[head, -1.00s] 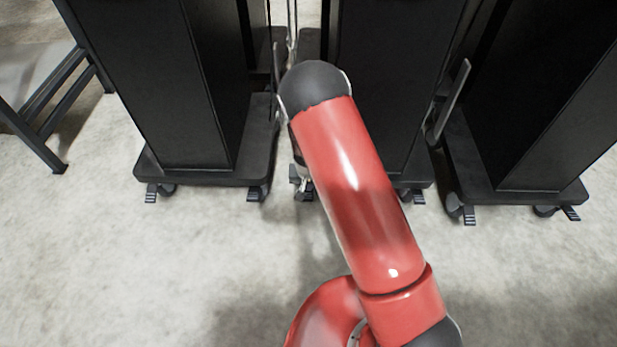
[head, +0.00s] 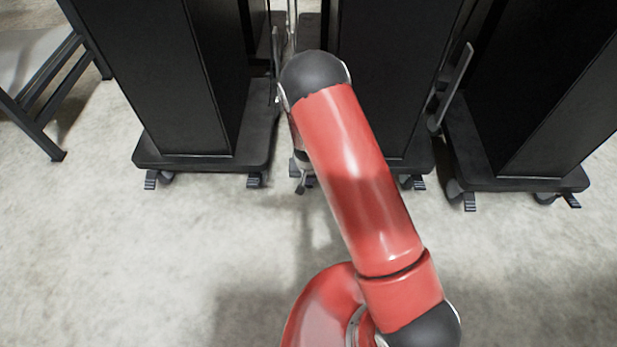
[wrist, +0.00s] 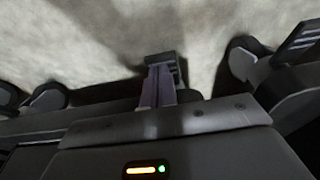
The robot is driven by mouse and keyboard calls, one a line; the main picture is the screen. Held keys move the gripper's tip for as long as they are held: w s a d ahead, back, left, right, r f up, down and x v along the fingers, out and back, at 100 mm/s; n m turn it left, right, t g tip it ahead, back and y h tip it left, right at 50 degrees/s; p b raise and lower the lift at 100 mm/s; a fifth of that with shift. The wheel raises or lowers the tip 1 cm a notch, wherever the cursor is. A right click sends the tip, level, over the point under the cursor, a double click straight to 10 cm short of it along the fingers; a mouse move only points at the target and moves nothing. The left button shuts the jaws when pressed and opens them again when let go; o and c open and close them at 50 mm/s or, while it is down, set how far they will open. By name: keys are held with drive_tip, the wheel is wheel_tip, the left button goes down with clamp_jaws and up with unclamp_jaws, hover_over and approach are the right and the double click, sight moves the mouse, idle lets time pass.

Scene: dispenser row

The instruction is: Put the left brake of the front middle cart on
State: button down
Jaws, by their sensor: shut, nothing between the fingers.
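The front middle cart (head: 375,80) is a tall black cabinet on a low wheeled base, partly hidden by my red arm. Its left brake (head: 301,184) is a small dark pedal at the front left of the base, partly covered by my wrist. In the wrist view the pedal (wrist: 163,58) shows just beyond and partly behind my fingertips. My gripper (wrist: 160,74) is shut and empty, its fingers close together at the pedal. I cannot tell whether they touch it.
The left cart (head: 165,70) and right cart (head: 545,100) stand close on either side, with brake pedals at their front corners. The left cart's right pedal (head: 255,181) is near my wrist. A dark-framed table (head: 45,85) stands at far left. The floor in front is clear.

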drive_tip(key=shift+s+f+b, duration=0.2)
drive_tip(key=shift+f+b, duration=0.15)
drive_tip(key=shift+s+f+b, duration=0.4)
drive_tip(key=shift+f+b, duration=0.35)
drive_tip(key=shift+b, duration=0.05)
drive_tip(key=shift+s+f+b, duration=0.2)
drive_tip(key=shift+f+b, duration=0.35)
drive_tip(key=shift+r, duration=0.15)
drive_tip(key=shift+r+p, duration=0.55)
drive_tip(key=shift+r, duration=0.15)
